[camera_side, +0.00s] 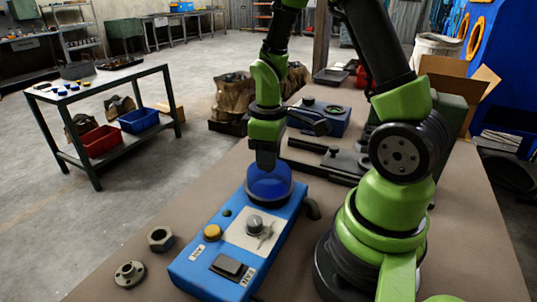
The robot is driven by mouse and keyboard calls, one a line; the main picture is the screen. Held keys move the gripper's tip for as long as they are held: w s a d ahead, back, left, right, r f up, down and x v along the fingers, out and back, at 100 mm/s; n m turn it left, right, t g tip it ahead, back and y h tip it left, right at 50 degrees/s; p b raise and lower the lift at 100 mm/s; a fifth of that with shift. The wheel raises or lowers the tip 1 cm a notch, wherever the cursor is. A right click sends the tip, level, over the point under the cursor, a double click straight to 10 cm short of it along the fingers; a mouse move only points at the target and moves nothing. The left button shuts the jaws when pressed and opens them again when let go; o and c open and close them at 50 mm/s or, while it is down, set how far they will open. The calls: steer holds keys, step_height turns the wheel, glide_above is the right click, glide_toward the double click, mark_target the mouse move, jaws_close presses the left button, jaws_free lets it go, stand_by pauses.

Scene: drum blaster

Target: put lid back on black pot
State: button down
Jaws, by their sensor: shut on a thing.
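My gripper (266,160) points straight down, with its fingertips at a round, dark blue, see-through piece (277,188) at the far end of a blue control box. It is shut on this piece, though its grip on the rim or knob is hard to see. The blue piece looks like a lid or drum cover; I cannot tell whether it rests on the box or is just above it. I cannot make out a separate black pot under it.
The blue box (215,268) carries a yellow button (212,232) and a grey knob (254,222). A hex nut (160,239) and a flanged part (129,274) lie to its left. A black vise-like fixture (330,160) and another blue device (322,117) stand behind.

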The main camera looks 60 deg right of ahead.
steer(key=shift+c, duration=1.5)
jaws_free()
steer(key=shift+r, duration=0.1)
steer(key=shift+r, duration=3.4)
jaws_close()
